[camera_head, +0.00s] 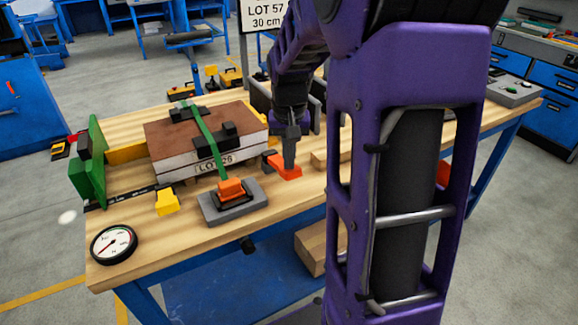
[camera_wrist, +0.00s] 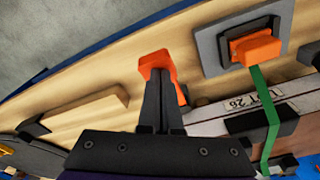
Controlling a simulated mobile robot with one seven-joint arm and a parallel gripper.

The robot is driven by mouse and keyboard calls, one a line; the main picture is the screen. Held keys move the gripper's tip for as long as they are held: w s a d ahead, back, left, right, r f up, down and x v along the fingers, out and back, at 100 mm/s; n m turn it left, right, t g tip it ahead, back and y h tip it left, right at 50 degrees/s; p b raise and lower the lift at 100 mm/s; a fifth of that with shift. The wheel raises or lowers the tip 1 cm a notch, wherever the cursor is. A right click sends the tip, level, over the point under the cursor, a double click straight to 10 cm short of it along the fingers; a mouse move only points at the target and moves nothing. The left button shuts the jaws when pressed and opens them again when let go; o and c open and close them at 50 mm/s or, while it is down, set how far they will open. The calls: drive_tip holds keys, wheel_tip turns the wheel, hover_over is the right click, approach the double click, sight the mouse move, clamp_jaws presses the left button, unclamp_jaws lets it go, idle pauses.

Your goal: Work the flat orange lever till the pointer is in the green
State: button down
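My gripper (camera_head: 290,160) points down, fingers together, at an orange piece (camera_head: 287,172) on the table right of the strapped panel stack. In the wrist view, the closed fingertips (camera_wrist: 160,76) overlap this orange piece (camera_wrist: 153,62); I cannot tell whether they touch it. A second orange piece, a flat lever-like block (camera_head: 231,187), sits on a grey base (camera_head: 240,211) at the end of a green strap (camera_head: 208,137). It also shows in the wrist view (camera_wrist: 258,49), apart from my gripper. A round dial (camera_head: 113,244) lies at the front left; its pointer seems to point lower left.
The brown-topped stack (camera_head: 170,133), labelled LOT 26, lies under the strap. A green plate (camera_head: 90,165) stands at its left and a yellow piece (camera_head: 167,202) in front. A wooden block (camera_wrist: 85,118) lies beside my gripper. The front table edge is mostly clear.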

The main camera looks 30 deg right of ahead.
wheel_tip(320, 180, down, 3)
drive_tip(key=shift+f, duration=0.1)
drive_tip(key=shift+s+a+r, duration=0.1)
drive_tip(key=shift+s+r, duration=0.05)
drive_tip(key=shift+r, duration=0.05)
drive_tip(key=shift+s+a+r, duration=0.2)
drive_tip(key=shift+s+a, duration=0.1)
drive_tip(key=shift+s, duration=0.35)
drive_tip(key=shift+s+a+r, duration=0.2)
drive_tip(key=shift+s+a, duration=0.1)
drive_tip(key=shift+s, duration=0.3)
wheel_tip(320, 180, up, 17)
drive_tip(key=s+p, duration=0.1)
drive_tip(key=p, duration=0.2)
drive_tip(key=shift+s+a+r+p, duration=0.2)
drive_tip(key=shift+s+a+p, duration=0.05)
drive_tip(key=shift+a+p, duration=0.15)
drive_tip(key=shift+r, duration=0.1)
drive_tip(key=shift+w+p, duration=0.1)
drive_tip(key=shift+p, duration=0.25)
